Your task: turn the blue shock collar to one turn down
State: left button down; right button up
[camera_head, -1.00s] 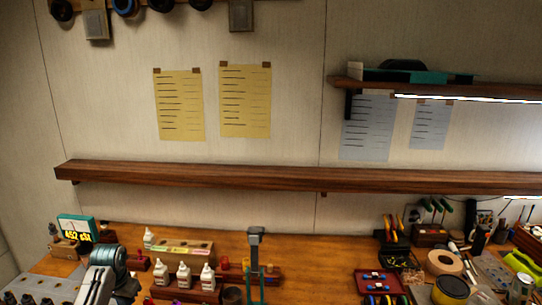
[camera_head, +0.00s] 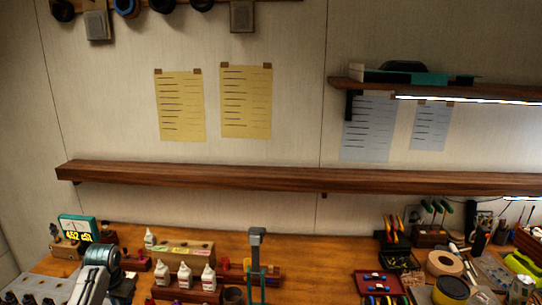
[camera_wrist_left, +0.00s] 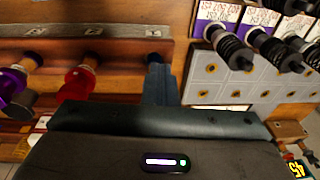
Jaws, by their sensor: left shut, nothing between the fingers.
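I cannot make out a blue shock collar in either view. In the left wrist view, several black ribbed shock-like parts (camera_wrist_left: 228,46) stick out at the upper right, in front of white and purple labelled cards. My left gripper (camera_wrist_left: 158,68) is shut and empty, its dark fingers pointing at a wooden rack (camera_wrist_left: 115,52). A red knob-like part (camera_wrist_left: 82,84) and a purple one (camera_wrist_left: 14,90) are to its left, apart from it. In the head view my left arm shows at the lower left, its fingers hidden. My right gripper is in neither view.
A meter with yellow digits (camera_head: 78,228) stands at the bench's left. White bottles (camera_head: 185,275) stand in a wooden rack, beside a teal-and-grey stand (camera_head: 256,240). Tools and tapes crowd the right. A wooden shelf (camera_head: 250,175) spans the wall.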

pick_arm(q)
jog(key=shift+w+a+r, duration=0.1)
jog(key=shift+w, duration=0.2)
jog(key=shift+s, duration=0.2)
jog(key=r, duration=0.5)
jog(key=shift+w+r, duration=0.35)
jog(key=shift+s+d+f, duration=0.15)
jog(key=shift+s+f, duration=0.15)
jog(key=shift+f, duration=0.7)
jog(key=shift+s+d+f, duration=0.2)
jog(key=shift+s+f, duration=0.05)
jog(key=shift+f, duration=0.75)
jog(key=shift+s+d+f, duration=0.15)
jog(key=shift+s+f, duration=0.15)
jog(key=shift+f, duration=0.7)
jog(key=shift+w, duration=0.25)
